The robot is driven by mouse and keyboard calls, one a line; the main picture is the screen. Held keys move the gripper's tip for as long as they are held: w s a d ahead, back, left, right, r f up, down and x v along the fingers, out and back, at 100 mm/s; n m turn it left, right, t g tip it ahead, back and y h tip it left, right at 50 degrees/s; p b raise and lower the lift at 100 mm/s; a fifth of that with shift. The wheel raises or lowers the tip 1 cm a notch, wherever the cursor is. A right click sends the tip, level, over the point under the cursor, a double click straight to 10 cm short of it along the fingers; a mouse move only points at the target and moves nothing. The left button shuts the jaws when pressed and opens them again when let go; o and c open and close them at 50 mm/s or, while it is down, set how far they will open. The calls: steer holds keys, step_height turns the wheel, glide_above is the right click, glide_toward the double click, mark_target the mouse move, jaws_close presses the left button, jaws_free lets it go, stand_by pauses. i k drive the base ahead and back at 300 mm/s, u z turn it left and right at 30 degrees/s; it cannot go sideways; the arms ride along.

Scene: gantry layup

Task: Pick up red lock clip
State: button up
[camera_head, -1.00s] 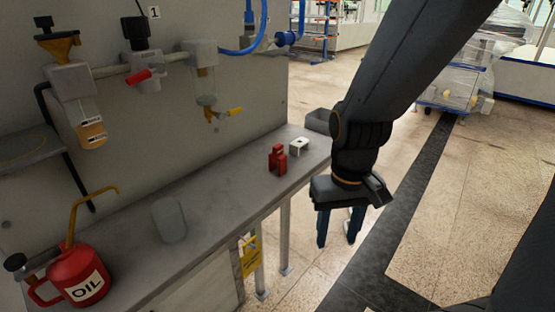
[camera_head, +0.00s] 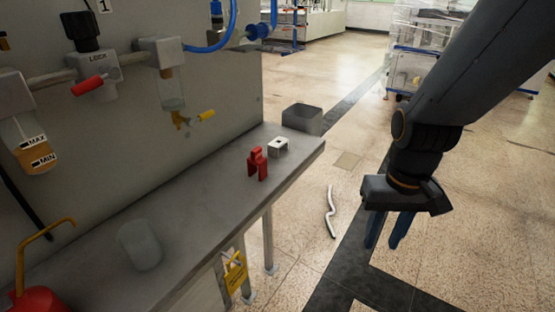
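The red lock clip (camera_head: 257,164) stands on the grey bench top (camera_head: 205,196), near its front edge toward the far end. The gripper is well apart from the clip.
A small white bracket (camera_head: 279,147) stands just behind the clip. A grey bin (camera_head: 302,118) is beyond the bench end. Piping with a yellow-handled valve (camera_head: 182,119) runs along the panel. A clear cylinder (camera_head: 139,245) and red oil can (camera_head: 40,300) stand nearer. A yellow tag (camera_head: 235,273) hangs below the bench.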

mark_target(256, 158)
steer(key=k, duration=0.3)
steer(key=u, duration=0.75)
steer(key=i, duration=0.5)
